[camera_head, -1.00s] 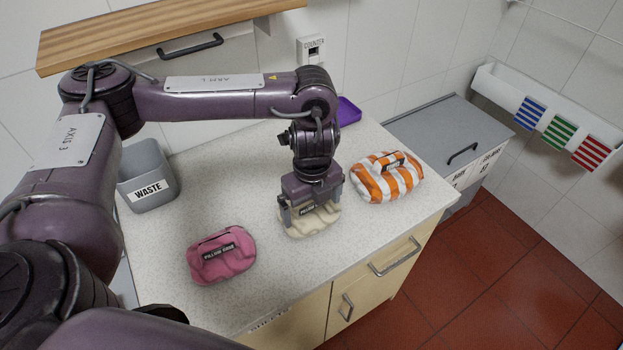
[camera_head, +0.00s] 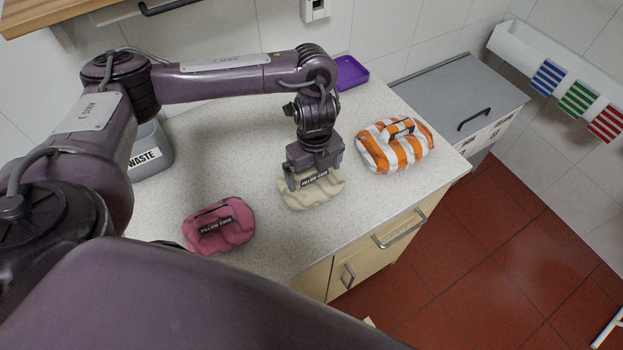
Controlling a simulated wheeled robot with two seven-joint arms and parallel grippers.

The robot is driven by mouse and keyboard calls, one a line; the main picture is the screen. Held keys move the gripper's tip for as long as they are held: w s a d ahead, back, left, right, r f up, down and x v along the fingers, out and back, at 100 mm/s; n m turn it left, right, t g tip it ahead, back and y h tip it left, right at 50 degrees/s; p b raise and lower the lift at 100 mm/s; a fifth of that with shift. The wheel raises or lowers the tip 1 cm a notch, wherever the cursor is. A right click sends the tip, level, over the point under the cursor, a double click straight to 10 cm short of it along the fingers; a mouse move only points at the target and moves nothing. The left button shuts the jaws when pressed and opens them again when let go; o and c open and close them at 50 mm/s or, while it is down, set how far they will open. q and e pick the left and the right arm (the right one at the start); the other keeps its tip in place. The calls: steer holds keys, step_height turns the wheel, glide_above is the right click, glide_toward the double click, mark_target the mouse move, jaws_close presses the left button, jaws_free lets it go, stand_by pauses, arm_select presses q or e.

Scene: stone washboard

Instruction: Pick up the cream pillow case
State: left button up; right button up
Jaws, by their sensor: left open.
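The cream pillow case (camera_head: 313,195) is a folded bundle with a dark "PILLOW CASE" label, lying on the speckled countertop (camera_head: 240,185). My left gripper (camera_head: 314,181) comes down from above at its back edge. Its fingers are open and sit around or just over the label area; I cannot tell whether they touch the cloth. Part of the bundle's back is hidden by the gripper. My right gripper is not in view.
A pink pillow case (camera_head: 219,226) lies to the left and an orange-and-white striped bundle (camera_head: 394,145) to the right. A grey waste bin (camera_head: 152,150) and a purple tray (camera_head: 351,73) stand further back. The counter's front edge is close.

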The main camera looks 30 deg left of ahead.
arm_select(q)
steer(key=shift+f, duration=0.15)
steer(key=shift+s+d, duration=0.1)
steer(key=shift+c, duration=0.4)
steer(key=c, duration=1)
steer(key=shift+c, duration=0.2)
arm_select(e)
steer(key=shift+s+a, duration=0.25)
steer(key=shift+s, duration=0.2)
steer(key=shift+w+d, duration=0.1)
